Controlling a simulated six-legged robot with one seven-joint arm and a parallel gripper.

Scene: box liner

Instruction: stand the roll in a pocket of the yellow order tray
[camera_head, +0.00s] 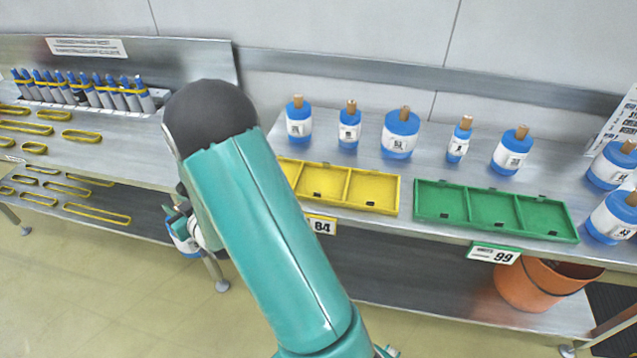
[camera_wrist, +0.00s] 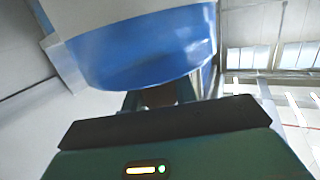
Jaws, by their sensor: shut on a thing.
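My gripper (camera_wrist: 160,98) is shut on the brown core of a blue and white roll (camera_wrist: 140,48), which fills the upper part of the wrist view. In the head view the held roll (camera_head: 184,240) shows partly at the left of my arm, in front of the bench edges and away from the tray. My arm hides most of the gripper there. The yellow order tray (camera_head: 374,210) lies on the right bench near its front edge. Its visible pockets look empty of rolls; its left end is hidden behind my arm.
Several blue and white rolls with brown cores (camera_head: 397,133) stand behind the trays. A green tray (camera_head: 494,231) lies right of the yellow one. A left bench holds yellow loops (camera_head: 82,136) and a row of blue-topped tubes (camera_head: 105,97). An orange bucket (camera_head: 535,285) is below.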

